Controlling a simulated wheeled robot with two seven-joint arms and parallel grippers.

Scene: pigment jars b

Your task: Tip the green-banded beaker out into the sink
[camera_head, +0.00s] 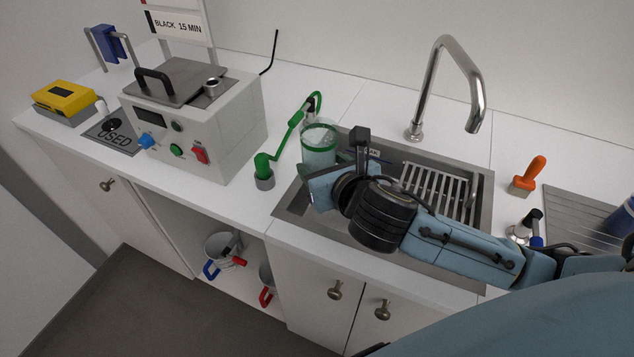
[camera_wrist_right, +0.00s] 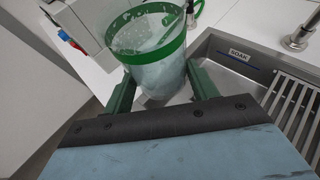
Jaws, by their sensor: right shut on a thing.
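The green-banded beaker (camera_head: 319,152) is a clear vessel with a green rim band and pale, cloudy contents. It stands about upright over the left edge of the sink (camera_head: 283,203). My right gripper (camera_wrist_right: 163,88) is shut on the beaker (camera_wrist_right: 150,50), with a green finger on each side of it in the right wrist view. In the head view my right wrist hides the fingers and part of the basin. Whether the beaker touches anything below it, I cannot tell. My left gripper is not in view.
A metal rack (camera_head: 437,188) covers the sink's right part, and a tall faucet (camera_head: 447,80) stands behind. A grey box machine (camera_head: 193,120) stands further left. An orange-handled brush (camera_head: 528,176) stands at right.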

